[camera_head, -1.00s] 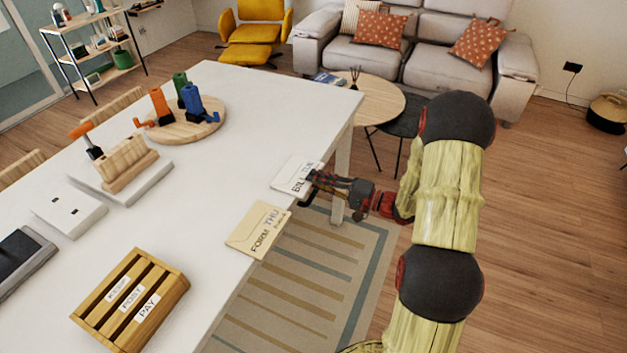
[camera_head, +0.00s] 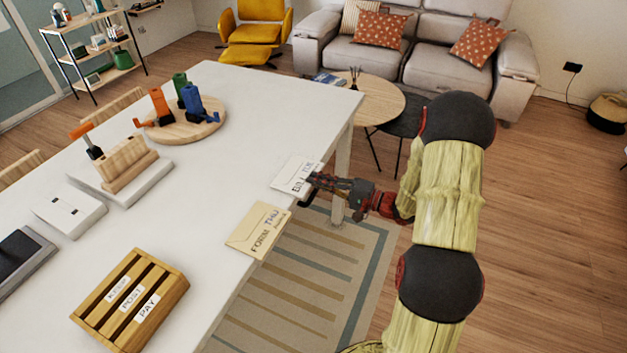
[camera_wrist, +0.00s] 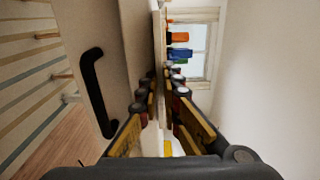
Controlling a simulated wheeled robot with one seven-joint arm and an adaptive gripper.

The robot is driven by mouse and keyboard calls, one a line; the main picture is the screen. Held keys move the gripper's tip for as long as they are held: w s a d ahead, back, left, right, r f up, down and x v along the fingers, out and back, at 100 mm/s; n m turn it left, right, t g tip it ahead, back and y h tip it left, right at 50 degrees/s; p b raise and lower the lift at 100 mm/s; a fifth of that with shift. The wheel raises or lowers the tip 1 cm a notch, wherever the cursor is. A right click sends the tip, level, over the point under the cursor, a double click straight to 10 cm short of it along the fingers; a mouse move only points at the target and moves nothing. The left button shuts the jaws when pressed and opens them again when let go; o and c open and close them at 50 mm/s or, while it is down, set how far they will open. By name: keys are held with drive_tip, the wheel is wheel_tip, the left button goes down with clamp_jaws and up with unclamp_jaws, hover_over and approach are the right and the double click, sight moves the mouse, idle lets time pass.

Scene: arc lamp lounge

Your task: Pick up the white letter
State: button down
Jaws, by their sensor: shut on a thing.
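The white letter (camera_head: 293,176), marked "BILL TUE", lies at the right edge of the white table, partly past the edge. My gripper (camera_head: 318,185) is at its right end, reaching in from beyond the table edge. In the wrist view my gripper (camera_wrist: 163,88) has its fingers closed on either side of the thin letter, seen edge-on. The fingers hide part of the letter's right end. The letter looks nearly level with the table top; I cannot tell whether it is clear of it.
A cream envelope (camera_head: 258,232) marked "FORM THU" lies nearby, overhanging the same edge. A wooden sorter (camera_head: 165,297) labelled with "POST" and "PAY" stands at the front. A round board (camera_head: 205,128) with coloured items is farther back. The table's middle (camera_head: 200,200) is clear.

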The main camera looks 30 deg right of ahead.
drive_tip(key=shift+r, duration=0.1)
wheel_tip(320, 180, up, 2)
drive_tip(key=shift+r+p, duration=0.15)
drive_tip(key=shift+p, duration=0.4)
drive_tip(key=s+d+r+p, duration=0.1)
drive_tip(key=s+d+r, duration=0.4)
drive_tip(key=s+d, duration=0.3)
drive_tip(key=s, duration=0.3)
drive_tip(key=shift+d, duration=0.35)
drive_tip(key=shift+a, duration=0.1)
